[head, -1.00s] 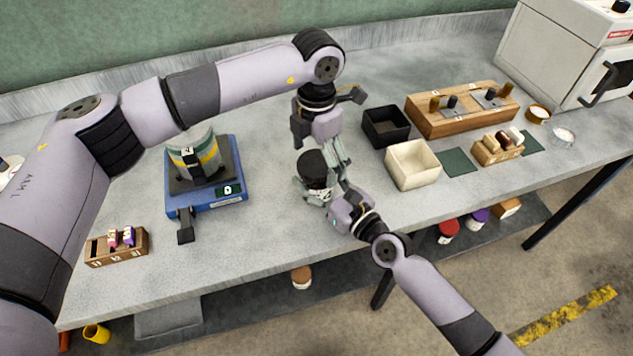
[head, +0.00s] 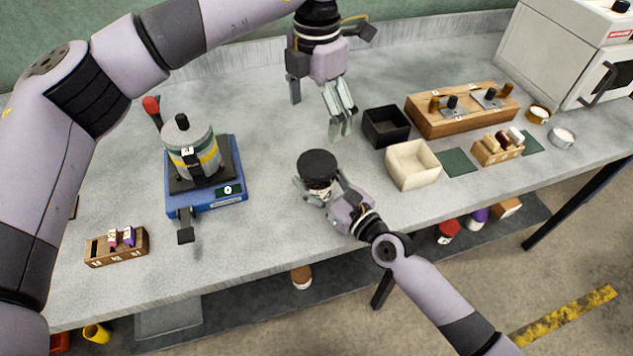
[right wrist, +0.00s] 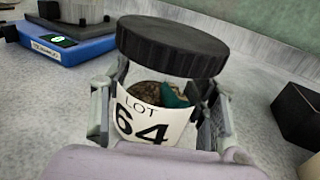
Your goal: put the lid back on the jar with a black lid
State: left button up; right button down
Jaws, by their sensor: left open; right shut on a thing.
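The jar (head: 318,189) stands on the bench, mostly hidden by my right gripper in the head view. In the right wrist view the jar (right wrist: 150,122) has a white label reading "LOT 64", with dark contents and a teal piece inside. The black lid (head: 318,165) is on top of the jar; it also shows in the right wrist view (right wrist: 172,45), looking slightly tilted there. My right gripper (head: 322,192) is shut on the jar, one finger on each side. My left gripper (head: 342,132) is open and empty, above and behind the jar, apart from the lid.
A black box (head: 387,127) and a cream box (head: 413,167) stand right of the jar. A blue device (head: 207,199) with a metal canister (head: 190,145) is at left. A small wooden rack (head: 117,246) sits at front left. Bench space around the jar is clear.

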jog(key=c, duration=0.5)
grip_release()
jog(key=v, duration=1.2)
dwell(0.4)
